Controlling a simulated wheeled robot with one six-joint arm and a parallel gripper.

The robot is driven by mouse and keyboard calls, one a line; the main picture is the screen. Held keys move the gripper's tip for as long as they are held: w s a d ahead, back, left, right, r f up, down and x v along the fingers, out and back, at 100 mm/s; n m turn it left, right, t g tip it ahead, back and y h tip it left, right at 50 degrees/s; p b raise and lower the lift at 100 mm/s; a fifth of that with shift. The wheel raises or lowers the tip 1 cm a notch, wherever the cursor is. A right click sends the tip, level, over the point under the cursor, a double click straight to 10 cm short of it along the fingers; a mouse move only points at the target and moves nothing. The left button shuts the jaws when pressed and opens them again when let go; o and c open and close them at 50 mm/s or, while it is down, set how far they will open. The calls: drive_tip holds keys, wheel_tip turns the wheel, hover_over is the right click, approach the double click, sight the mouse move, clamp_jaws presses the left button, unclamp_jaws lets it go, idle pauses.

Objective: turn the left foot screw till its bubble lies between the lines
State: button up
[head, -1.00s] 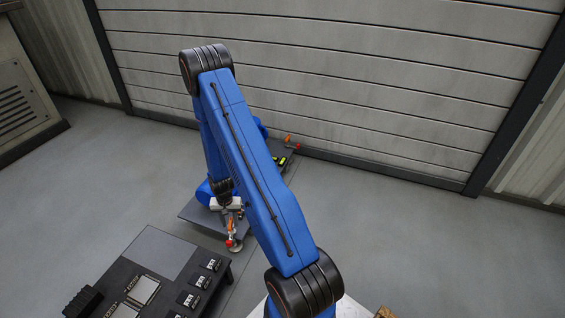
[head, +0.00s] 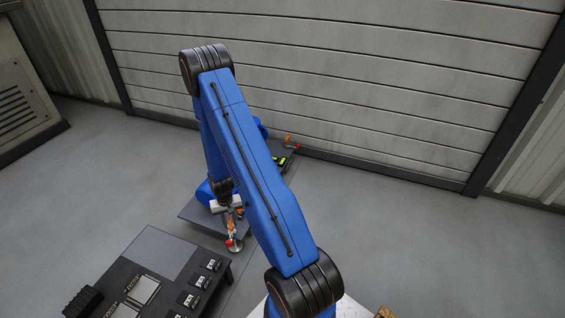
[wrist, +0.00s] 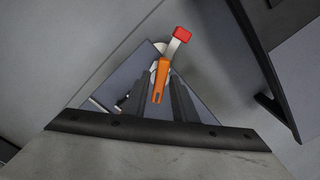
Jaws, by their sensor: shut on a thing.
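The left foot screw (head: 234,247) stands at the near corner of the dark skid plate (head: 203,216); its round foot shows on the floor in the head view. In the wrist view its orange crank arm (wrist: 160,82) with a grey link and a red end (wrist: 181,34) lies between my fingers. My gripper (wrist: 163,90) is shut on this screw's crank. In the head view my gripper is above the screw and partly hidden by my arm. A yellow-green level vial (head: 278,161) shows farther back on the plate; its bubble is too small to read.
Another orange and red screw handle (head: 289,139) stands at the far end of the plate. A black bench (head: 150,246) with dark and pale parts is close at the left. A grey panelled wall (head: 330,75) closes the back.

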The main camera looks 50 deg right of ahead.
drive_tip(key=shift+n, duration=1.3)
drive_tip(key=shift+n, duration=0.4)
drive_tip(key=o, duration=0.9)
drive_tip(key=shift+c, duration=0.2)
drive_tip(key=shift+r, duration=0.1)
drive_tip(key=shift+r, duration=3.45)
